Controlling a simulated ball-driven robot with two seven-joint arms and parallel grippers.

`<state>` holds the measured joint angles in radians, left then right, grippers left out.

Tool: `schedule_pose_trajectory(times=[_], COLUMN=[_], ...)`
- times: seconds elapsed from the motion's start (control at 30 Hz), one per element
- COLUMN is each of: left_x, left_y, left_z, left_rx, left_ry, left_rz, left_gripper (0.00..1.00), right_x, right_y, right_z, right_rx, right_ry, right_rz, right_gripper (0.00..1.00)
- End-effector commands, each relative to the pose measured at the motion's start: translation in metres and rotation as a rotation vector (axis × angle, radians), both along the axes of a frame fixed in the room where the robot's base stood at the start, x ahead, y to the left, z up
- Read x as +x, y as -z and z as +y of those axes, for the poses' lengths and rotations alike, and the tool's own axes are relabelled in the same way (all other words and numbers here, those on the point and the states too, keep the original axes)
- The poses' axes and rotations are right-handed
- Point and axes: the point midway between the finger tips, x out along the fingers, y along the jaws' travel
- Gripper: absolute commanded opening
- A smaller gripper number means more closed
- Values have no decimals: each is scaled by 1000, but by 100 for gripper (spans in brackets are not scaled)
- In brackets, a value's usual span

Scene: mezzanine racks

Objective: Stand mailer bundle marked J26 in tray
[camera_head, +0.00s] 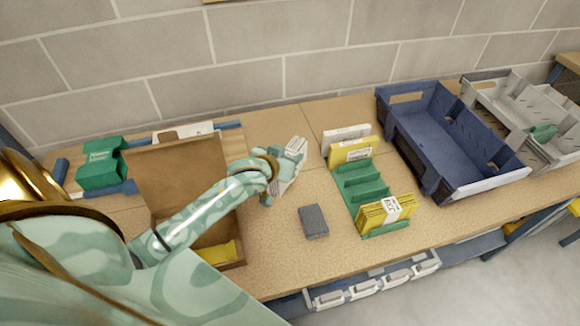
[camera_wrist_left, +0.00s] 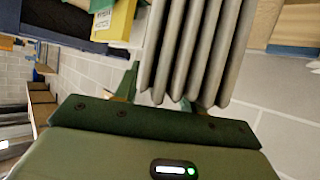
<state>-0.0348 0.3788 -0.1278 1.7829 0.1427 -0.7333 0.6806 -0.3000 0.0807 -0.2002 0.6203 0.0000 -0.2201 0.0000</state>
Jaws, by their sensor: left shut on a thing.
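My left gripper (camera_head: 283,170) is above the middle of the bench, left of the green slotted tray (camera_head: 362,186). It is shut on a pale grey-white mailer bundle (camera_head: 293,152), whose ridged edges fill the left wrist view (camera_wrist_left: 195,50). No mark on the held bundle is readable. In the green tray, a white bundle (camera_head: 345,133) and a yellow bundle (camera_head: 354,151) stand at the back, and a labelled yellow bundle (camera_head: 388,212) stands at the front. The middle slots look empty. My right gripper is out of view.
A dark grey block (camera_head: 313,221) lies on the bench left of the tray. An open cardboard box (camera_head: 177,178) stands behind my left arm. A blue crate (camera_head: 447,136) and a grey crate (camera_head: 527,112) stand at right. Green boxes (camera_head: 102,163) sit at left.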

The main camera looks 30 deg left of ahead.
Motion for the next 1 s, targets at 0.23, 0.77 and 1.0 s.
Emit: schedule_pose_trajectory(times=[0.23,0.77,1.0], left_x=[21,26,26], left_y=[34,70,73], left_z=[16,19,19], left_rx=[1,0,0], left_ry=[0,1,1], left_rz=[-1,0,0], left_gripper=[12,12,62], right_x=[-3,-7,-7], right_y=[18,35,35], right_z=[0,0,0], right_rx=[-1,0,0], right_ry=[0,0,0], right_rz=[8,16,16], right_gripper=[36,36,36])
